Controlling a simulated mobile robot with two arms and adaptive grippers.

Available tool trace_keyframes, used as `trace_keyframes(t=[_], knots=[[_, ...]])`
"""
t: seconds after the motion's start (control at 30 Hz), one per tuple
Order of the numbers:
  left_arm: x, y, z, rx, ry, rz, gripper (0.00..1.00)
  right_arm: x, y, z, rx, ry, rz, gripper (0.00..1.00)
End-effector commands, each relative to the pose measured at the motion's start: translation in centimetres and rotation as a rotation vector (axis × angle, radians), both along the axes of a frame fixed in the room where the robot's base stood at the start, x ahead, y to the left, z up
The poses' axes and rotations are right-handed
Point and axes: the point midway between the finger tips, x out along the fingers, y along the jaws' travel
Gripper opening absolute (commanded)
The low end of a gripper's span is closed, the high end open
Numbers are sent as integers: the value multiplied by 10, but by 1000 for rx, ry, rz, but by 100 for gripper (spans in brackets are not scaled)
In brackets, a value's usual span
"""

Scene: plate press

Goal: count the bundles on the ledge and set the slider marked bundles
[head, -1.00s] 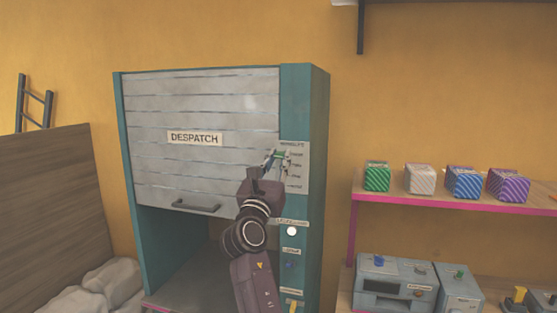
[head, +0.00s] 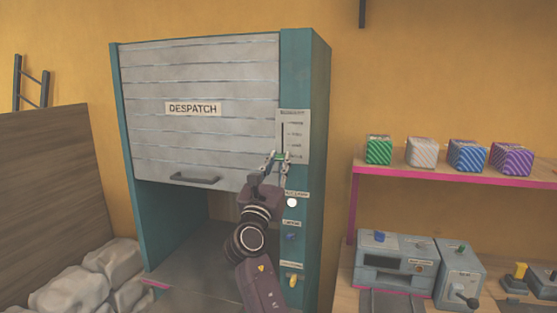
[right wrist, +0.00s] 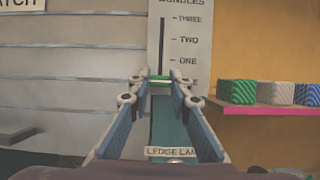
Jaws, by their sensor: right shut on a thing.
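The slider panel marked BUNDLES (right wrist: 185,20) is on the teal cabinet's right post, with a dark vertical slot and marks THREE, TWO, ONE and a lowest one partly hidden. My right gripper (head: 279,158) is shut on the slider's green handle (right wrist: 160,78), low on the scale, near the lowest mark and below ONE. Several striped bundles sit in a row on the pink-edged ledge (head: 450,176): a green one (head: 378,149), a pale one (head: 421,151), a blue one (head: 467,155) and a purple one (head: 511,159). My left gripper is not in view.
The cabinet's grey DESPATCH shutter (head: 200,75) is partly raised over a dark opening. Below the panel are a white round lamp (head: 292,202), a blue knob (head: 291,236) and a yellow lever (head: 292,281). Grey machines (head: 395,270) stand under the ledge.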

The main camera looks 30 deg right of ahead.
Motion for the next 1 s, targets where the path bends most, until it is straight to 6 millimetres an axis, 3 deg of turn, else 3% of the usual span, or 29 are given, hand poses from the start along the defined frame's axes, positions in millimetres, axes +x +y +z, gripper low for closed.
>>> trace_keyframes(t=[0.13,0.17,0.33,0.67,1.0], knots=[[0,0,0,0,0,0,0,2,0,-8,9,12,0,0],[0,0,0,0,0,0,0,2,0,-9,10,13,0,19],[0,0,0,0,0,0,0,1,0,-7,8,11,-1,36],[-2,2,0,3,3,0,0,-2,3,-7,6,8,0,36],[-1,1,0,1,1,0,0,-38,47,-32,7,11,2,36]])
